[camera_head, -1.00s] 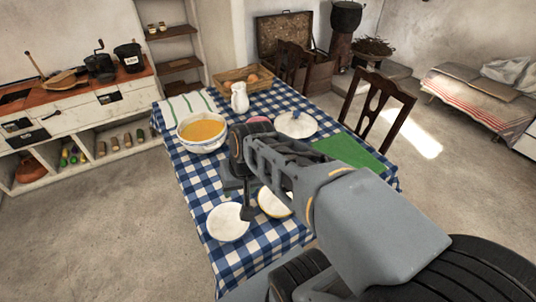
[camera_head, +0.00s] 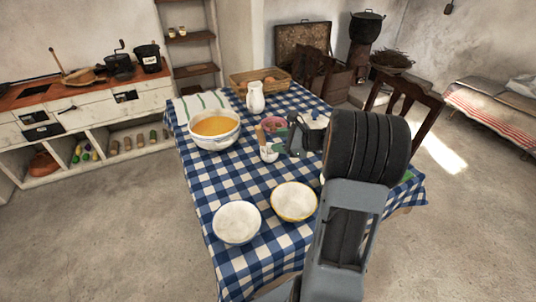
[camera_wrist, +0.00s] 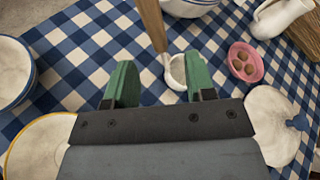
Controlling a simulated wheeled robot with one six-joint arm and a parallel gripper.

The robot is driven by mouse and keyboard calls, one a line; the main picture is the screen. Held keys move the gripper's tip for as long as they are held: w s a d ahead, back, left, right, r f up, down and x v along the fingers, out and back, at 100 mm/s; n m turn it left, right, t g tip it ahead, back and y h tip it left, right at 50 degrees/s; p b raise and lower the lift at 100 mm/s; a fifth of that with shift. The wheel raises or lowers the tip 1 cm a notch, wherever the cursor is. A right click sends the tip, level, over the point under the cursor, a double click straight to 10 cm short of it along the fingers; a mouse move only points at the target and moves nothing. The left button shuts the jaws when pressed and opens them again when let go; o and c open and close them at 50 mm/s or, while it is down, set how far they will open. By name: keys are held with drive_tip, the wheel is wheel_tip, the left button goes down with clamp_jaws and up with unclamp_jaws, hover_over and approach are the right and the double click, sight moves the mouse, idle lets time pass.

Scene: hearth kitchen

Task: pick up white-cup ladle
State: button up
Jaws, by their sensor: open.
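The white-cup ladle (camera_head: 268,153) is on the checked tablecloth, in front of the orange-filled bowl and left of my gripper. Its wooden handle (camera_wrist: 150,22) rises toward the top of the wrist view, and its white cup (camera_wrist: 177,74) shows just beyond and between my fingertips. In the head view my gripper (camera_head: 287,143) is close to the ladle's right side. I cannot tell whether a finger touches the cup.
A bowl of orange soup (camera_head: 214,130) and a white jug (camera_head: 255,97) stand behind the ladle. A pink bowl (camera_wrist: 245,64) and a lid with a blue knob (camera_wrist: 272,125) lie to the right. Two empty bowls (camera_head: 236,222) (camera_head: 294,202) stand near the front.

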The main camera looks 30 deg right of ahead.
sight(265, 140)
drive_tip(key=shift+x, duration=3.95)
drive_tip(key=shift+s+a, duration=0.1)
drive_tip(key=shift+a, duration=0.05)
drive_tip(key=shift+r, duration=0.1)
clamp_jaws()
